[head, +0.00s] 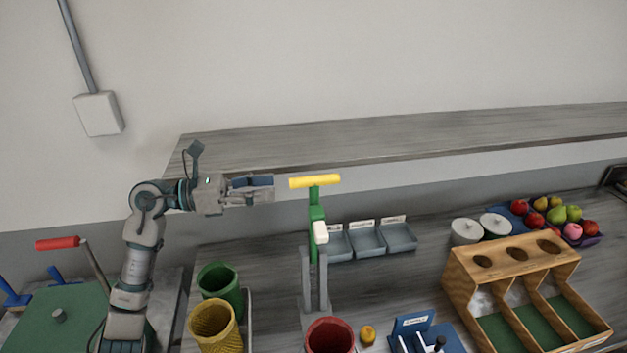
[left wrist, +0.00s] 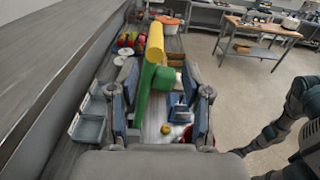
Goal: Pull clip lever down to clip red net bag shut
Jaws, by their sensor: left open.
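The clip lever has a yellow crossbar handle (head: 314,181) on a green upright arm (head: 317,213), above a grey stand (head: 315,285). My left gripper (head: 273,188) is open and empty, just left of the yellow handle and apart from it. In the left wrist view, the handle (left wrist: 155,42) shows beyond and between the open fingers of the left gripper (left wrist: 165,95). A red bag or cup-shaped net (head: 330,336) stands at the bottom of the head view, below the stand, cut by the frame edge. My right gripper is not in view.
A grey shelf (head: 400,139) runs along the wall behind the lever. Green (head: 219,283) and yellow (head: 213,325) net containers stand left of the stand. Grey bins (head: 367,240) stand behind it. A wooden divided box (head: 510,258) and fruit (head: 557,214) are at the right.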

